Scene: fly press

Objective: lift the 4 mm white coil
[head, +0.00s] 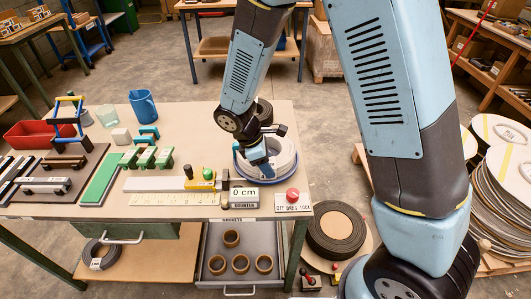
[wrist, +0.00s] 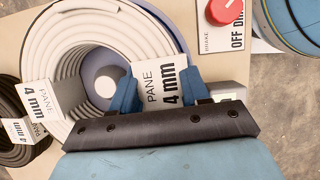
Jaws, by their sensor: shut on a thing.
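The white coil (head: 284,155) sits at the right end of the bench, over a blue-rimmed round base (head: 241,171). In the wrist view the white coil (wrist: 62,62) shows its stacked turns and a "PANE 4 mm" tag (wrist: 165,85). My gripper (head: 258,160) reaches down onto the coil's near left part. In the wrist view my gripper (wrist: 160,92) has its blue fingers on either side of the tagged part of the coil, shut on it.
A dark coil (wrist: 20,125) with a 4 mm tag is close beside the white one. A counter (head: 244,197) reading 0 cm and a red button (head: 292,195) are near the front edge. A blue jug (head: 142,105) stands further left. A black coil (head: 335,229) lies below, right of the bench.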

